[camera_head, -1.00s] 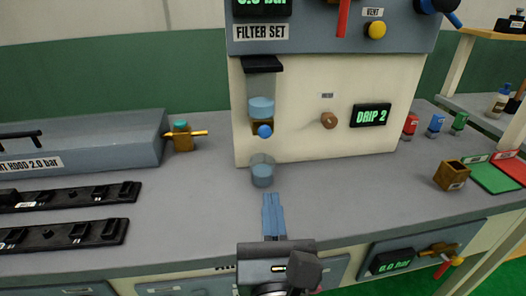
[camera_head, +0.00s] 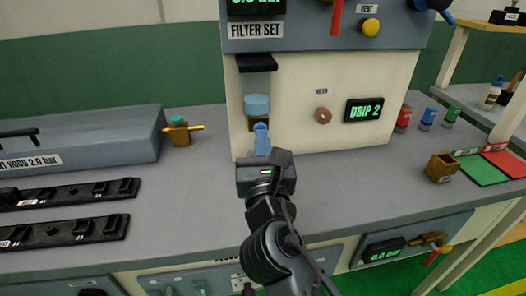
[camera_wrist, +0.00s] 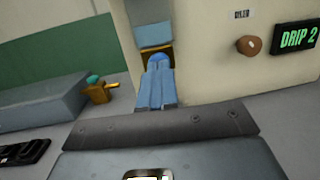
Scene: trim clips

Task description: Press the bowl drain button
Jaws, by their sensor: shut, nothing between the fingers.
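The filter bowl (camera_head: 257,104), with pale blue liquid, hangs on the front of the cream panel (camera_head: 290,135). A brass fitting is at its bottom, and the round blue drain button (camera_wrist: 159,60) shows there in the wrist view. My gripper (camera_head: 261,131) is shut and empty, its blue fingers pointing at the button. The fingertips (camera_wrist: 160,68) overlap the button's lower part in the wrist view. I cannot tell whether they touch it. In the head view the fingers largely hide the button.
A brown knob (camera_head: 323,115) and the green "DRIP 2" display (camera_head: 364,110) sit to the right on the panel. A grey hood (camera_head: 80,140) and a brass valve (camera_head: 180,131) stand left. The cup under the bowl is now hidden behind my gripper.

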